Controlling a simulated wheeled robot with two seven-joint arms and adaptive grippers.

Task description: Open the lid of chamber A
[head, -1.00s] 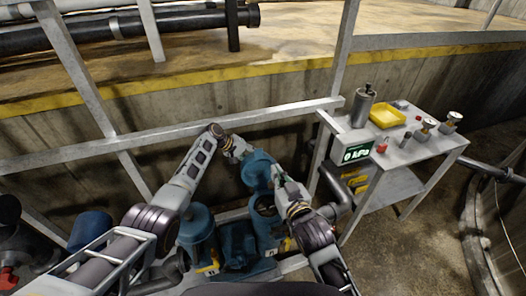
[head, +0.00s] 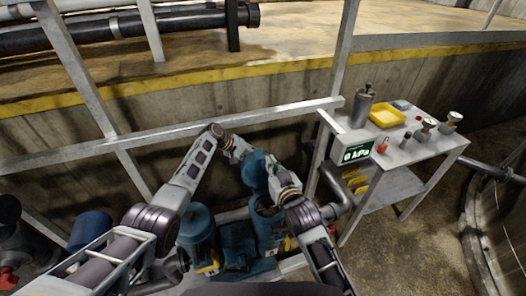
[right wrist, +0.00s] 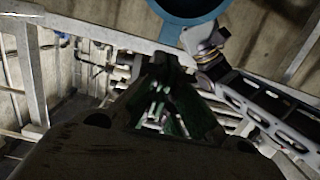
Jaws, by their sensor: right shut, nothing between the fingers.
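Two blue upright chambers stand low in the middle of the head view. The left one (head: 197,226) has a rounded blue top. The right one (head: 268,233) has a blue round lid (head: 254,171) standing raised above and behind it. I cannot read which is chamber A. My right gripper (head: 273,166) is shut and empty at the raised lid's right edge; I cannot tell if it touches. My left gripper (head: 243,152) is at the lid's upper left; its fingers are too small to judge. The right wrist view shows a blue round rim (right wrist: 190,10) beyond my right gripper (right wrist: 168,75).
A grey metal railing (head: 180,133) runs behind the chambers, before a concrete wall. A blue drum (head: 91,230) stands at left.

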